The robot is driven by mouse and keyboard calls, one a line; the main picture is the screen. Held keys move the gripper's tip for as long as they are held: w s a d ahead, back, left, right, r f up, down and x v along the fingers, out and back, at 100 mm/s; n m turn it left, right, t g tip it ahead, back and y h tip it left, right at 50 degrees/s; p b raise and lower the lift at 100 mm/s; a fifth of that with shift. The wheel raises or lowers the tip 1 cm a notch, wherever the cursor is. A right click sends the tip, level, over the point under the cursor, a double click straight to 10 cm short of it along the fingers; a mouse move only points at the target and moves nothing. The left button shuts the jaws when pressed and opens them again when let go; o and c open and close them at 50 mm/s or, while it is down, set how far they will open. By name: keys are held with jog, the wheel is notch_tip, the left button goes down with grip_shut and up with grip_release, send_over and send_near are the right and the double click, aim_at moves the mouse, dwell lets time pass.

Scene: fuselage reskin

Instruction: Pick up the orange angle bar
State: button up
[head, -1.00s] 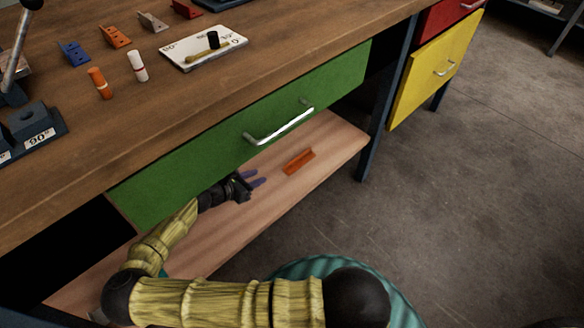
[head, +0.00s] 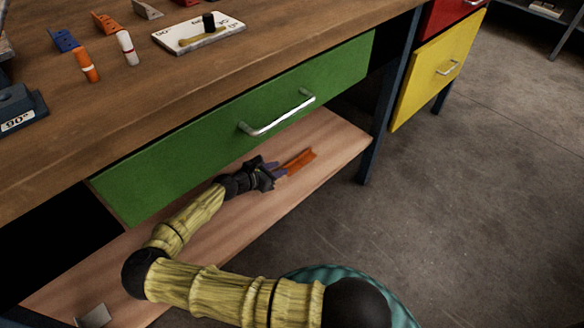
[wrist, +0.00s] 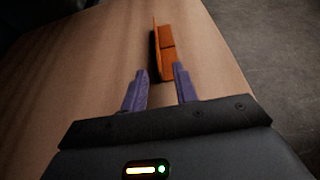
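The orange angle bar (head: 300,160) lies on the wooden lower shelf (head: 335,150) under the green drawer. In the wrist view the bar (wrist: 164,50) lies lengthwise ahead of my gripper, its near end close to the right fingertip. My gripper (head: 281,169) is low over the shelf at the bar's near end. I cannot tell whether the right fingertip touches the bar.
The green drawer (head: 190,150) with a metal handle (head: 278,115) is shut above my arm. A table leg (head: 380,120) stands right of the shelf. A grey metal piece (head: 93,315) lies at the shelf's left end. Coloured brackets and markers sit on the bench top (head: 120,110).

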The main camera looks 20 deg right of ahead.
aim_at(287, 166)
jog(key=b+x, duration=0.3)
jog(key=x, duration=0.1)
jog(key=shift+w+d, duration=0.25)
jog(key=shift+d, duration=0.15)
grip_shut()
